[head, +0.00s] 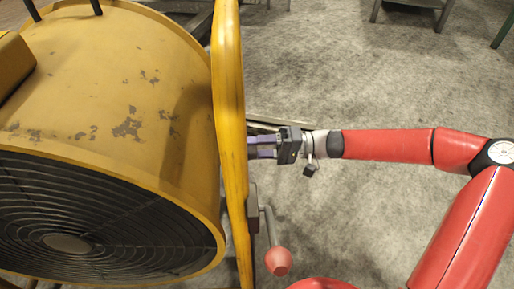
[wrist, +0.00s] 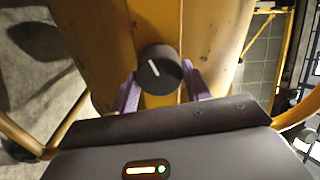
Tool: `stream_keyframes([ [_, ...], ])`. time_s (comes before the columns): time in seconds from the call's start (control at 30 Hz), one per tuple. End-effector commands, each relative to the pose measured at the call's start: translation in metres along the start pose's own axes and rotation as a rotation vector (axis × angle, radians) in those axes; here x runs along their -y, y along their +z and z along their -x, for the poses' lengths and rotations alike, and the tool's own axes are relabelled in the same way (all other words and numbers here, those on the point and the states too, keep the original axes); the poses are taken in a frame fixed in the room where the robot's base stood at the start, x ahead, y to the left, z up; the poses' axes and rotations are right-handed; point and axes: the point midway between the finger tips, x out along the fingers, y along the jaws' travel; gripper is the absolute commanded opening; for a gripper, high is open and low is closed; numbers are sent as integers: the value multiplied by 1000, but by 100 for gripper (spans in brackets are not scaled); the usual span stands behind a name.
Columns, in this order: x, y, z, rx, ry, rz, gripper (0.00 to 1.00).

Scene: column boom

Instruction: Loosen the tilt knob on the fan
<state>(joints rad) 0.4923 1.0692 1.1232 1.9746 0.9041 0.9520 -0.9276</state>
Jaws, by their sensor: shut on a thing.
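The fan (head: 110,105) is a large worn yellow drum with a dark front grille at the left of the head view. The tilt knob is a round black knob with a white line on its face, and it shows in the wrist view (wrist: 158,69) in front of the yellow frame tube. My gripper (head: 255,147) reaches the fan's frame from the right; its purple fingers lie on either side of the knob in the wrist view (wrist: 160,92) and are shut on it. The knob is hidden in the head view.
A yellow frame tube (head: 229,130) stands beside the drum. A lever with a red ball end (head: 278,260) sticks out just below my gripper in the picture. The concrete floor (head: 350,80) to the right is mostly clear, with furniture legs at the top.

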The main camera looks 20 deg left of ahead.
Motion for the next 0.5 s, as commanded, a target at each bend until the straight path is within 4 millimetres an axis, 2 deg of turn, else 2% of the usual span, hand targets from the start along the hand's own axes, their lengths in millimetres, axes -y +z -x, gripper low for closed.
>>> stream_keyframes([
  [0.5,-1,0,1,2,2,32,24],
])
